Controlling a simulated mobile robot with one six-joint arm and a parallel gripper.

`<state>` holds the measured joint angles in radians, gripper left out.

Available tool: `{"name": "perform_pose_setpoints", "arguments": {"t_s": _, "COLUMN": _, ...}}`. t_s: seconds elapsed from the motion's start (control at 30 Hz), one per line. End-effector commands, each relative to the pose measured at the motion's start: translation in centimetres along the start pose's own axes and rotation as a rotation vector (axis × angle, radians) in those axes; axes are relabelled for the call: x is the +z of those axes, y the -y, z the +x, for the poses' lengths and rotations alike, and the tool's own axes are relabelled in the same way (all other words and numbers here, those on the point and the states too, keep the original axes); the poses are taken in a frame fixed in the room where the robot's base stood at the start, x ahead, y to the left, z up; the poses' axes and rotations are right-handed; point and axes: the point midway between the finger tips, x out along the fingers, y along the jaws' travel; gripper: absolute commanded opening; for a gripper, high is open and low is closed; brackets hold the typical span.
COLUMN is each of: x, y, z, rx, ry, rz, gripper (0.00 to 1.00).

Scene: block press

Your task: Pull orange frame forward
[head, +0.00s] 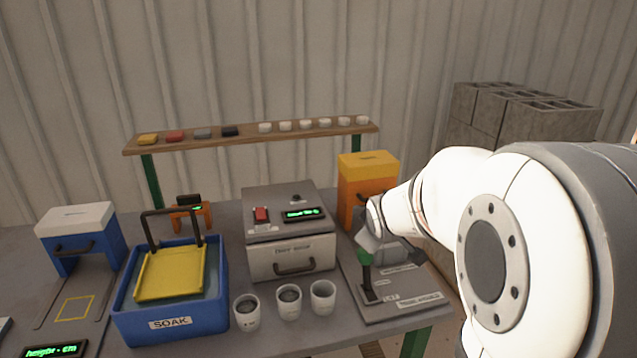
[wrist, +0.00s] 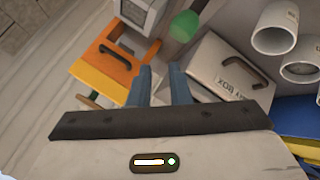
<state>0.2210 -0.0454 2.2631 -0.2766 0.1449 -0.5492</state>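The orange frame (head: 368,170) is a tall box-like housing at the back right of the table, its lower part partly hidden by my arm. In the wrist view the orange frame (wrist: 103,62) lies at upper left, with a dark bar handle on its face. My gripper (wrist: 160,72) is open, with an empty gap between its two blue-grey fingers. The fingertips appear beside the frame and apart from its handle. In the head view my gripper (head: 378,245) is in front of the frame, and its fingers are hard to make out.
A green-knobbed lever (head: 365,262) stands on a grey labelled plate (head: 415,305), close to my gripper. The grey dry box (head: 290,255) stands to the left, with white cups (head: 289,300) in front. A blue SOAK tub (head: 165,322) is farther left. A shelf (head: 250,138) runs behind.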

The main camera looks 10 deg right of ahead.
Motion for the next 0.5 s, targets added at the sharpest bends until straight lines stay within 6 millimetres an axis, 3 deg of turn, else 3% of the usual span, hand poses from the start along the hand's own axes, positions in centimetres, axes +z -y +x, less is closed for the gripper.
{"name": "perform_pose_setpoints", "arguments": {"t_s": 0.03, "x": -0.4, "y": -1.8, "z": 2.5, "rx": 0.039, "ry": -0.037, "rz": -0.079, "gripper": 0.17}}
{"name": "perform_pose_setpoints", "arguments": {"t_s": 0.2, "x": -2.0, "y": -6.9, "z": 9.5, "rx": 0.19, "ry": -0.206, "rz": -0.389, "gripper": 0.17}}
{"name": "perform_pose_setpoints", "arguments": {"t_s": 0.33, "x": -2.3, "y": -9.1, "z": 13.6, "rx": 0.298, "ry": -0.316, "rz": -0.596, "gripper": 0.17}}
{"name": "perform_pose_setpoints", "arguments": {"t_s": 0.5, "x": -2.0, "y": -10.3, "z": 16.6, "rx": 0.403, "ry": -0.419, "rz": -0.767, "gripper": 0.17}}
